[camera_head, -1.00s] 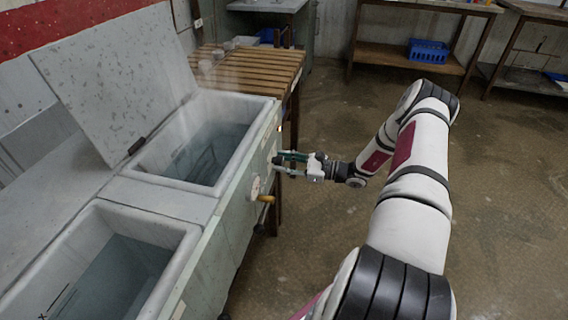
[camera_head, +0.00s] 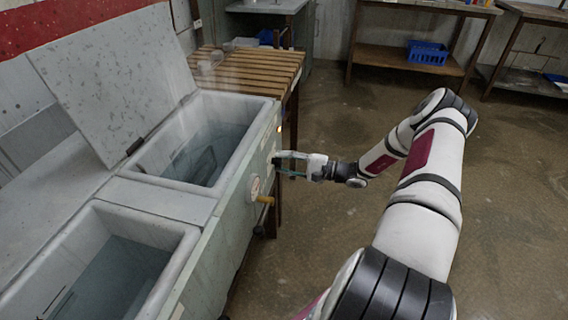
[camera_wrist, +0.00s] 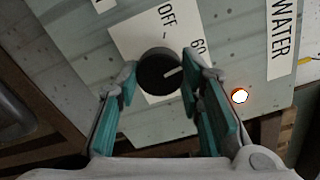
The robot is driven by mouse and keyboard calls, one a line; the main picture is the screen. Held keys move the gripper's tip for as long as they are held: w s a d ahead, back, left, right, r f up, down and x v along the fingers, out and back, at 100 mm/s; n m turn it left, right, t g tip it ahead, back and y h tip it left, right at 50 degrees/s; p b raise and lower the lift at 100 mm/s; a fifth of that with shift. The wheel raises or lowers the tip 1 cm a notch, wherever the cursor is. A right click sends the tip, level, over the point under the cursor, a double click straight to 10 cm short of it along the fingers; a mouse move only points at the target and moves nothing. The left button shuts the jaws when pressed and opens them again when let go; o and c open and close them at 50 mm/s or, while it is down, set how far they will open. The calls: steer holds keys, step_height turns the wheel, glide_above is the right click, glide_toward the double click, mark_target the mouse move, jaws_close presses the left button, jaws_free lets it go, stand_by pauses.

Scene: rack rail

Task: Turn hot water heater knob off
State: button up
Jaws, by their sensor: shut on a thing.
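The black heater knob (camera_wrist: 157,72) sits on a white label plate on the heater's front panel, under the word OFF. Its white mark points to the right, toward the 60 side, not at OFF. My gripper (camera_wrist: 160,84) has its teal fingers on either side of the knob, closed on it in the wrist view. In the head view my gripper (camera_head: 279,164) reaches the side panel of the water heater (camera_head: 232,205); the knob is hard to make out there behind the fingers.
A lit round lamp (camera_wrist: 239,96) and a WATER label (camera_wrist: 284,38) are on the panel. A yellow-handled tap (camera_head: 265,199) sticks out nearer on the heater. A slatted wooden table (camera_head: 250,68) stands behind.

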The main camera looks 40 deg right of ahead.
steer(key=n, duration=1)
steer(key=shift+n, duration=0.3)
stand_by(0.4)
steer(key=o, duration=1.2)
steer(key=shift+c, duration=0.2)
steer(key=shift+r, duration=0.1)
steer(key=v, duration=1.2)
